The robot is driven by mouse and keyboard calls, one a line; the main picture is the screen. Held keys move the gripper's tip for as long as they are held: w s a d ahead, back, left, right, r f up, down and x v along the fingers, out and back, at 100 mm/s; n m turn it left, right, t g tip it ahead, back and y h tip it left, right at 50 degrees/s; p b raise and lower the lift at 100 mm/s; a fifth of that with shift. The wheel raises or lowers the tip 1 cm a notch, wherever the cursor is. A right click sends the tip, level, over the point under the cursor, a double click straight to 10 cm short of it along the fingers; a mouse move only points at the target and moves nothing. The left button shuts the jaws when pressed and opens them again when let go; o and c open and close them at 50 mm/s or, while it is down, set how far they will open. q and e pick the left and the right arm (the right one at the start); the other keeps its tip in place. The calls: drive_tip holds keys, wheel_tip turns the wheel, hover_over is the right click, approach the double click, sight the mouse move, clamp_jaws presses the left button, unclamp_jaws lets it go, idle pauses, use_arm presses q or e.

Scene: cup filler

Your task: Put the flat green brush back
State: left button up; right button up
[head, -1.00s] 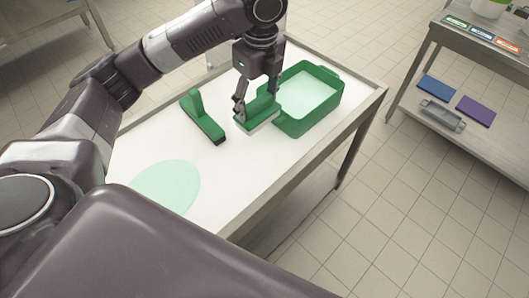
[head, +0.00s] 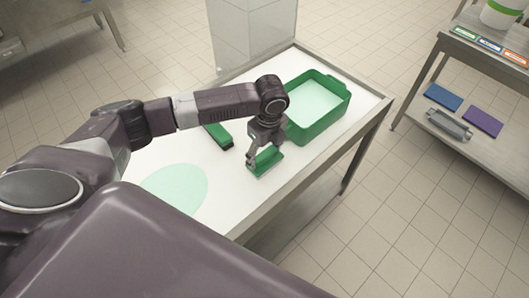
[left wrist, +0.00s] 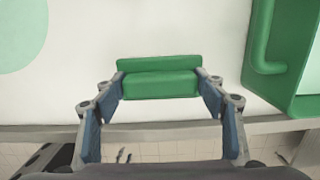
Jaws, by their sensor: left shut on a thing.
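The flat green brush (head: 267,161) is in my left gripper (head: 262,153), low over the white table top (head: 225,178). In the left wrist view the brush (left wrist: 160,84) lies between the two fingers of the gripper (left wrist: 160,92), which press on its ends. I cannot tell whether the brush touches the table. A second green brush (head: 218,136) stands on the table to the left, partly hidden by my arm. My right gripper is not in view.
A green tub (head: 342,108) with pale contents stands right of my gripper. A pale green oval (head: 177,187) marks the table at left. A side shelf holds a blue pad (head: 443,97), a purple pad (head: 480,116) and a grey item (head: 448,124).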

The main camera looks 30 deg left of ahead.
sight(267, 155)
use_arm(q)
drive_tip(key=shift+f, duration=0.15)
drive_tip(key=o, duration=1.5)
drive_tip(key=shift+f, duration=0.1)
drive_tip(key=shift+c, duration=0.2)
drive_tip(key=r, duration=0.3)
drive_tip(key=r+b, duration=0.1)
drive_tip(key=r, duration=0.3)
drive_tip(key=d+r+b, duration=0.1)
drive_tip(key=r, duration=0.3)
drive_tip(key=shift+s, duration=0.15)
drive_tip(key=shift+s+r, duration=0.1)
drive_tip(key=shift+r, duration=0.6)
drive_tip(key=shift+f, duration=0.1)
